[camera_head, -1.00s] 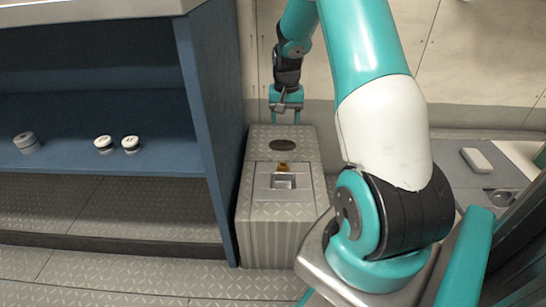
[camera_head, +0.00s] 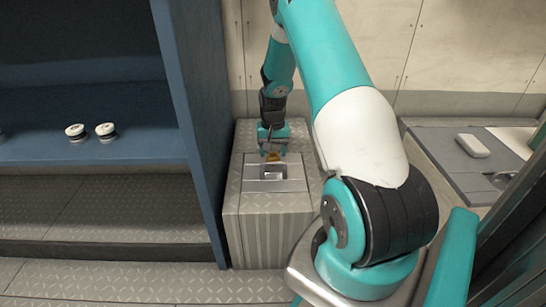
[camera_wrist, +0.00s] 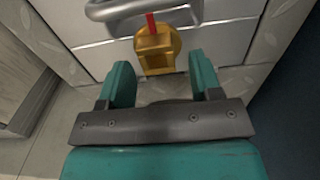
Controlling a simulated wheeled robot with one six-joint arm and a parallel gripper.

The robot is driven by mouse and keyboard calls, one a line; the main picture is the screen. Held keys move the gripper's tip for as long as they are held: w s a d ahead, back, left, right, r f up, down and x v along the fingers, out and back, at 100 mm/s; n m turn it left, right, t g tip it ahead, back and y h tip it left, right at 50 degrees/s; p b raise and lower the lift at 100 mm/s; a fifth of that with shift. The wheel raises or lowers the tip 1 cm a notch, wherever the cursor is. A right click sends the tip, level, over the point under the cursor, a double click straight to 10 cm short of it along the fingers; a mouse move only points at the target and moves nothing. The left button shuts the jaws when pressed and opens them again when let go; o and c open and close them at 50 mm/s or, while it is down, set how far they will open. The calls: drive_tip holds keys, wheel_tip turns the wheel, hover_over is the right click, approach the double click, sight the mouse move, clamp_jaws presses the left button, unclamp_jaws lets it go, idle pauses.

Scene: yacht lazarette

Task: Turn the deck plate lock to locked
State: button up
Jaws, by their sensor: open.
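The deck plate lock is a small brass knob (camera_wrist: 157,50) with a red mark at its upper edge, set on a grey metal plate. In the wrist view it lies just beyond and between my gripper's (camera_wrist: 162,80) two teal fingers, which are open and apart from it. In the head view my gripper (camera_head: 273,152) points down over the top of a grey diamond-plate box (camera_head: 262,210), close above the brass lock (camera_head: 273,156), which is partly hidden. A square recessed handle (camera_head: 273,171) sits in front of the lock; its metal bar (camera_wrist: 145,10) shows in the wrist view.
A blue shelf unit (camera_head: 205,110) stands close on the left of the box, with white-topped round items (camera_head: 106,131) on its shelf. A grey counter (camera_head: 450,160) with a pale block (camera_head: 473,146) is at right. The floor in front is clear.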

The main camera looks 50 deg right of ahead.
drive_tip(key=shift+f, duration=0.25)
drive_tip(key=c, duration=0.9)
drive_tip(key=shift+c, duration=0.2)
